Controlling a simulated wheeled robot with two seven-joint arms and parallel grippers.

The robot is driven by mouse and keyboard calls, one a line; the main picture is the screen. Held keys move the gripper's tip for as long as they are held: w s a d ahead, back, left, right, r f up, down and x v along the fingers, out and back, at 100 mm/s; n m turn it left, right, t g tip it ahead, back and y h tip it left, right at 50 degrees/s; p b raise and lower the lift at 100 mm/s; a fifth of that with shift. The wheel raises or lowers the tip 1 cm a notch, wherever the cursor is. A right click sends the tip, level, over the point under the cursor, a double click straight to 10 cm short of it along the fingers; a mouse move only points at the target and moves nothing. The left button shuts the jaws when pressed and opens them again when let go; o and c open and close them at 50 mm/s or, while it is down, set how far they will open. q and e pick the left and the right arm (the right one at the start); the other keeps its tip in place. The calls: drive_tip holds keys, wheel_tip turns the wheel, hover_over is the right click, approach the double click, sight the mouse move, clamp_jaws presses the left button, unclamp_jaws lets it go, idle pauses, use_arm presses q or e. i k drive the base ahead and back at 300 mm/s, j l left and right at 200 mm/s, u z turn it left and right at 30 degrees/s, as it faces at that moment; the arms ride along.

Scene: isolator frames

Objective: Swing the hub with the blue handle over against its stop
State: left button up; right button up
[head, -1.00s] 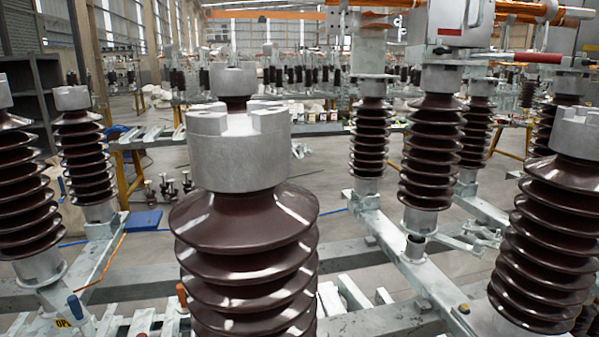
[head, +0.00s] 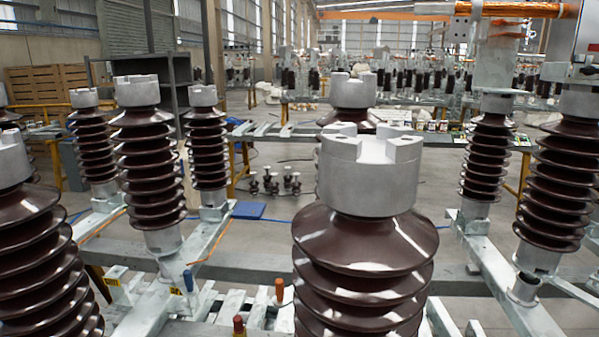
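A small blue handle (head: 188,280) stands upright on the pale metal frame at the lower left, close to a yellow label (head: 175,291). The hub under this handle is too small to make out clearly, and I cannot tell how it sits against its stop. An orange handle (head: 279,290) stands to the right of it, and a red-topped handle (head: 238,326) shows at the bottom edge. Neither of my grippers is in view.
A large brown ribbed insulator (head: 363,240) with a metal cap fills the centre foreground. Another insulator (head: 35,260) stands close at the left edge. More insulators (head: 145,170) stand on the steel frames behind. A blue mat (head: 248,210) lies on the open floor beyond.

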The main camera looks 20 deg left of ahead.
sight(171, 260)
drive_tip(key=u, duration=1.4)
